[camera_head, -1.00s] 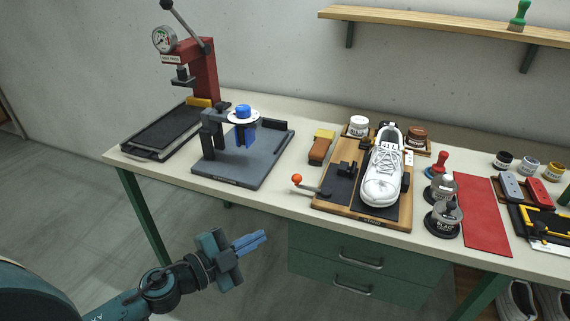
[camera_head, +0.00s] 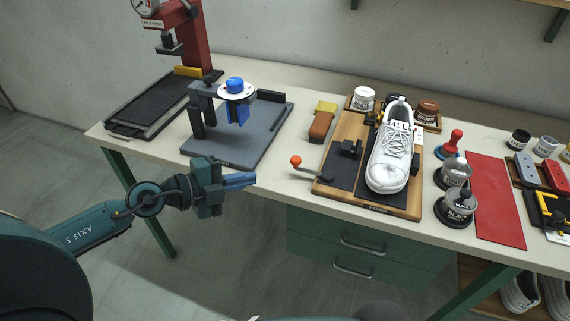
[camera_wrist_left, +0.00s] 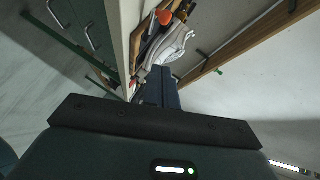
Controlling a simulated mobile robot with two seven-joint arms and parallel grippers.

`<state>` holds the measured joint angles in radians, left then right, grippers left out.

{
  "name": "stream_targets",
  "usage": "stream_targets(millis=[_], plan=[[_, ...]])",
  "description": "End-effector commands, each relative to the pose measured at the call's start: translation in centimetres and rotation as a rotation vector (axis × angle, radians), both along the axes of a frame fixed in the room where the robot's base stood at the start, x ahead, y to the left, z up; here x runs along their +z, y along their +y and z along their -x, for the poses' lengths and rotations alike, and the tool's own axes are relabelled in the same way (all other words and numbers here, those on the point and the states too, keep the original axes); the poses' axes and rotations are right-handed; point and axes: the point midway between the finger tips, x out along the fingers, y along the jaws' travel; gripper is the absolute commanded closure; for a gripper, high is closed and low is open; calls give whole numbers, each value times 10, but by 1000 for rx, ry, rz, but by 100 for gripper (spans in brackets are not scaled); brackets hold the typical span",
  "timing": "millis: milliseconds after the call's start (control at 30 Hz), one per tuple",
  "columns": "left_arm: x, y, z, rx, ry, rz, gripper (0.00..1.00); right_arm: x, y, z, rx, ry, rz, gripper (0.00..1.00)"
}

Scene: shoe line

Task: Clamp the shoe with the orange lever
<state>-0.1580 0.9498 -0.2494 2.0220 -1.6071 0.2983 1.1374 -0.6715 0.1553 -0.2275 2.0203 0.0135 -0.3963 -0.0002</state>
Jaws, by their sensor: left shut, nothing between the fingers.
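The white lace-up shoe (camera_head: 390,162) lies on the wooden clamp board (camera_head: 352,197), toe toward the table's front edge. The lever with the orange ball knob (camera_head: 296,161) sticks out left from the board's front left corner. The knob (camera_wrist_left: 164,17) and part of the shoe (camera_wrist_left: 170,45) also show in the left wrist view. My left gripper (camera_head: 252,179) is shut and empty, in front of the table edge and left of the knob, clear of it. My right gripper is not in view.
A grey fixture with a blue knob (camera_head: 235,84) stands left of the board, with a red press (camera_head: 192,45) behind it. A brush (camera_head: 321,122) lies beside the board.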

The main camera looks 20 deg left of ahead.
Motion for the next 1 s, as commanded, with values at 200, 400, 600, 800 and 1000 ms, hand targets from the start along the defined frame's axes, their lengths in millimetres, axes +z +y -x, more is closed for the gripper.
stream_targets(millis=[200,400,600,800,1000], plan=[[-5,-19,-23,0,-5,5,100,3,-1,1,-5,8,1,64],[-18,-47,-54,-1,-3,5,100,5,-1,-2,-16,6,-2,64],[-37,-59,-84,1,-2,0,100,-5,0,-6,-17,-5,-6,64],[-43,-57,-102,0,-2,2,100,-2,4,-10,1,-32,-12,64],[-44,-56,-107,-1,0,0,100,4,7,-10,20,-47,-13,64]])
